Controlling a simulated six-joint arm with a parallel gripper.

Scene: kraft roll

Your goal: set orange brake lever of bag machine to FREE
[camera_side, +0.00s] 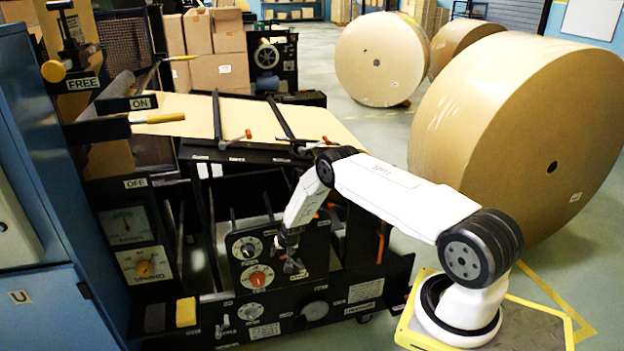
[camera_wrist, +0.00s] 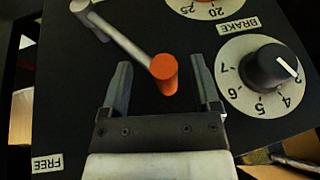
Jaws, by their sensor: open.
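The brake lever shows in the wrist view as a grey arm that slants from a pivot at the upper left to a cylindrical orange grip (camera_wrist: 164,76). My gripper (camera_wrist: 160,64) is open, with one finger on each side of the orange grip and a visible gap to both. Whether the grip lies at fingertip depth I cannot tell. A FREE label (camera_wrist: 47,163) is at the lower left and a BRAKE label (camera_wrist: 224,24) at the upper right. In the side view my gripper (camera_side: 293,268) is at the machine's dark front panel (camera_side: 240,328); the lever cannot be made out there.
A white dial with a black knob (camera_wrist: 272,68) sits close right of my fingers. An orange-knobbed dial (camera_side: 257,277) is on the front panel. Levers with yellow handles (camera_side: 160,118) stand at the left. Large kraft rolls (camera_side: 520,130) stand behind my arm.

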